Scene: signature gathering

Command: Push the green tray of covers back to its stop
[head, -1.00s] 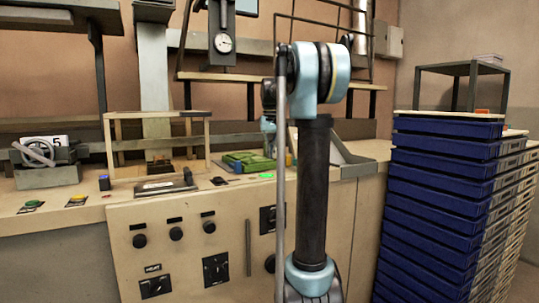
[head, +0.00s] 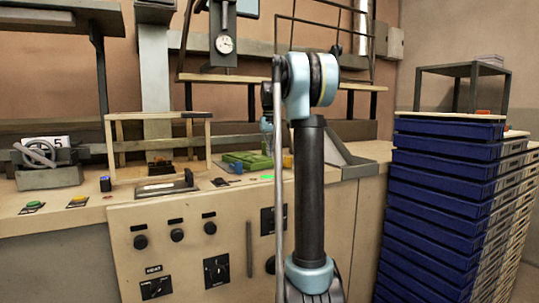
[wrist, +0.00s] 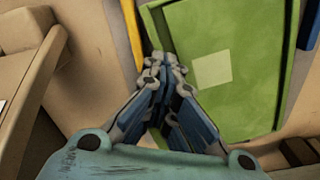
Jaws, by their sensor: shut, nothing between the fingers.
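The green tray (head: 232,158) lies on the bench top behind the front edge, with a green cover in it. In the wrist view the tray (wrist: 281,95) has a darker rim around a lighter green cover (wrist: 250,35) that bears a pale square label. My gripper (wrist: 158,72) is shut and empty. Its fingertips overlap the tray's left edge in the wrist view; I cannot tell whether they touch it. In the head view my gripper (head: 267,150) is small and beside the tray, partly hidden by my arm. The stop cannot be made out.
A yellow strip (wrist: 132,35) lies left of the tray and a blue strip (wrist: 309,25) right of it. A wooden frame (head: 160,118) stands left of the tray on the bench. A tall stack of blue trays (head: 435,200) stands to the right.

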